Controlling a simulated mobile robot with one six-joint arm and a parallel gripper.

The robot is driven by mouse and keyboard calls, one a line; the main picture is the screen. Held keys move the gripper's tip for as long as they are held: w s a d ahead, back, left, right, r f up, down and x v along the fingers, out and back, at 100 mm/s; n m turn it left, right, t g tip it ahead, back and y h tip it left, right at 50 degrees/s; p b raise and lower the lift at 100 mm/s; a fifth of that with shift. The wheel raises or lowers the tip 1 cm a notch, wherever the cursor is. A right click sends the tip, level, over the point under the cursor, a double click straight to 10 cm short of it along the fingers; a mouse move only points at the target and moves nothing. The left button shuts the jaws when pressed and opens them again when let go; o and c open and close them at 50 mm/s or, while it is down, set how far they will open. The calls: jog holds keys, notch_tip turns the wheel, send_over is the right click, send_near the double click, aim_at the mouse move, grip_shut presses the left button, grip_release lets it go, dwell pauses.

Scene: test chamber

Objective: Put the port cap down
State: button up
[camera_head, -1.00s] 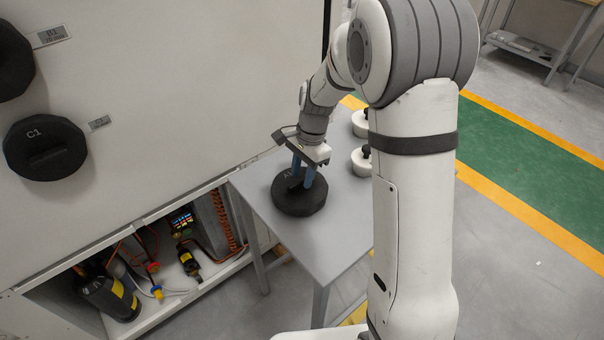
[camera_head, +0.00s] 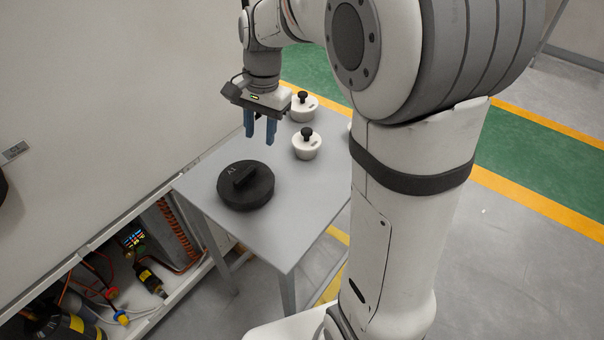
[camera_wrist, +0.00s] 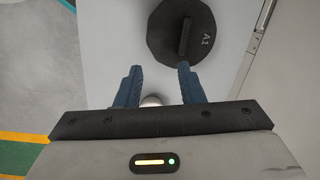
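The port cap (camera_head: 245,186) is a black, many-sided disc with a raised bar handle and the marking A1. It lies flat on the grey table (camera_head: 290,243), handle up. It also shows at the top of the wrist view (camera_wrist: 181,30), beyond the fingertips. My gripper (camera_head: 260,139) is above the table, higher than the cap and clear of it. Its two blue fingers are apart with nothing between them, and the wrist view (camera_wrist: 158,69) shows the same gap.
Two white round pieces with black knobs, one nearer (camera_head: 306,146) and one farther back (camera_head: 302,108), stand on the table right of my gripper. A pale wall panel (camera_head: 90,90) rises along the left. An open lower compartment (camera_head: 150,275) holds hoses and bottles.

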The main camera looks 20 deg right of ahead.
jog(key=s+d+n+t, duration=0.1)
jog(key=s+n, duration=0.3)
jog(key=s, duration=0.5)
jog(key=s+d+n+t+h, duration=0.1)
jog(key=s+d+n, duration=0.3)
jog(key=s, duration=0.4)
jog(key=shift+s+d+f+n+t+h, duration=0.2)
jog(key=shift+s+f+n+t+h, duration=0.1)
jog(key=shift+s+t, duration=0.15)
jog(key=shift+w, duration=0.1)
